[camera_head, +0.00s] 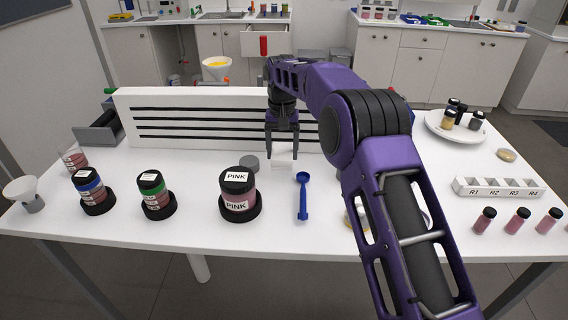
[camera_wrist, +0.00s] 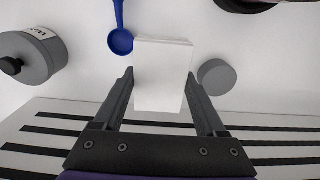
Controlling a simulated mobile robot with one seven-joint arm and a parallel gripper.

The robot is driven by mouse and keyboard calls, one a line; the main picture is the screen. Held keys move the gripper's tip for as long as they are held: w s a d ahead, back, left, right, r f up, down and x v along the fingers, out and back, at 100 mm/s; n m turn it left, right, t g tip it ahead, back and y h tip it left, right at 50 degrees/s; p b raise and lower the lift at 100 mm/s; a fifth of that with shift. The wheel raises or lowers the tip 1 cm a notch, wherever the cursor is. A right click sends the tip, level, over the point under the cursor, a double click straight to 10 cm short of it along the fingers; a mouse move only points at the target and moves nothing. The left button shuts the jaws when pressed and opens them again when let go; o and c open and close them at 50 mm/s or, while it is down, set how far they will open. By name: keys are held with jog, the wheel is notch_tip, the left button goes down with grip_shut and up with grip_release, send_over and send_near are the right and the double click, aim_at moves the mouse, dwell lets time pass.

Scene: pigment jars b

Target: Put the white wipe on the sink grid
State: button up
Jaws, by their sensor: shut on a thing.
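The white wipe (camera_head: 284,164) is a small, flat-topped white block, like a folded stack. It is at the table's middle, in front of the slotted white panel. My gripper (camera_head: 282,153) points down over it with its fingers on either side. In the wrist view, the wipe (camera_wrist: 162,70) lies between the two fingers (camera_wrist: 160,82), and my gripper is shut on it. I cannot tell whether its underside touches the table. I cannot make out the sink grid; sinks on the far counters are small and partly cut off.
A blue scoop (camera_head: 303,194) lies just right of the wipe and a grey disc (camera_head: 249,163) just left. The pink jar (camera_head: 238,194) stands front left. The slotted panel (camera_head: 190,117) stands close behind. My arm hides part of the right side.

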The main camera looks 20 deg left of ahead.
aim_at(283, 174)
jog(key=shift+f, duration=2.4)
jog(key=shift+f, duration=0.1)
jog(key=o, duration=1)
jog(key=shift+o, duration=0.2)
